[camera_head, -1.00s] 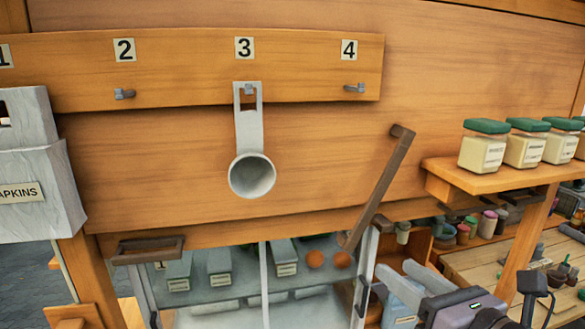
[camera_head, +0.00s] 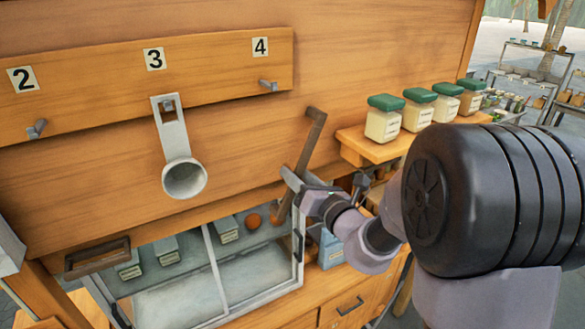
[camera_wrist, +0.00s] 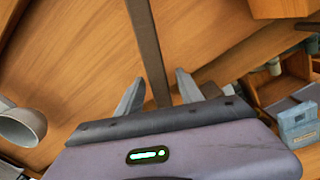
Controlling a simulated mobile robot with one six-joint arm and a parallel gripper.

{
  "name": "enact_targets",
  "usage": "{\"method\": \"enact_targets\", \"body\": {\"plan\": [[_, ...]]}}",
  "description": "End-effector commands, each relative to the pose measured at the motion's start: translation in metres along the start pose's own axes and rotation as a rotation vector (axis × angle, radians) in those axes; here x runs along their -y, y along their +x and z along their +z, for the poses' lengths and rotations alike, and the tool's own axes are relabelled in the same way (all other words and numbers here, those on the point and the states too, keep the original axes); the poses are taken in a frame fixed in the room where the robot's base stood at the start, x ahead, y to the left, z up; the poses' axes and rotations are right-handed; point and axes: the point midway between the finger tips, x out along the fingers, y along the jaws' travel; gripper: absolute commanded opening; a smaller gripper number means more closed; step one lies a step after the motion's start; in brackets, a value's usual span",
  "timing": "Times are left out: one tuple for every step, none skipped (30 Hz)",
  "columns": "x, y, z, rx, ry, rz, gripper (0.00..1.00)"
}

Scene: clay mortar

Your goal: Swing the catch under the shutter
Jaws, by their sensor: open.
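A long dark brown bar (camera_head: 309,150), which looks like the catch, slants down across the lower right of the wooden shutter panel (camera_head: 235,125). My gripper (camera_head: 292,186) is open at the bar's lower part. In the wrist view the bar (camera_wrist: 149,45) runs down between the two parted fingers of my gripper (camera_wrist: 158,88), without visible contact. I cannot tell how deep it sits between them. The bar's lower end is hidden behind my gripper body in the wrist view.
A shelf with green-lidded jars (camera_head: 383,118) juts out just right of the bar. A grey ladle (camera_head: 178,160) hangs from hook 3 on the left. A dark handle (camera_head: 97,257) sits at the panel's lower left. The glass case (camera_head: 185,280) stands below.

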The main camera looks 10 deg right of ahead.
Motion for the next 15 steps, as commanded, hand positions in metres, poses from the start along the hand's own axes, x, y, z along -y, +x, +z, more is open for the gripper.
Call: {"method": "enact_targets", "body": {"plan": [[-0.0004, 0.0033, -0.0002, -0.001, 0.001, 0.001, 0.44], [-0.0003, 0.0047, -0.0004, -0.001, 0.001, 0.0, 0.44], [-0.0003, 0.006, -0.0004, -0.001, 0.001, 0.0, 0.44], [-0.0002, 0.0065, -0.0004, -0.001, 0.001, 0.0, 0.44], [-0.0002, 0.0067, -0.0003, -0.001, 0.001, 0.0, 0.44], [-0.0002, 0.0068, -0.0003, 0.0, 0.0, 0.0, 0.44], [-0.0001, 0.0067, -0.0003, 0.0, 0.0, 0.0, 0.44], [-0.0001, 0.0066, -0.0003, 0.0, 0.0, 0.0, 0.44], [-0.0001, 0.0065, -0.0003, 0.0, 0.0, 0.0, 0.44], [-0.0001, 0.0065, -0.0003, 0.0, 0.0, 0.0, 0.44], [-0.0002, 0.0064, -0.0003, -0.001, 0.0, 0.0, 0.38], [-0.0002, 0.0064, -0.0002, -0.001, 0.0, 0.0, 0.3], [-0.0002, 0.0063, -0.0002, -0.001, 0.0, 0.0, 0.24], [-0.0002, 0.0063, -0.0002, -0.001, 0.0, 0.0, 0.18], [-0.0002, 0.0063, -0.0002, -0.001, 0.0, 0.0, 0.1]]}}
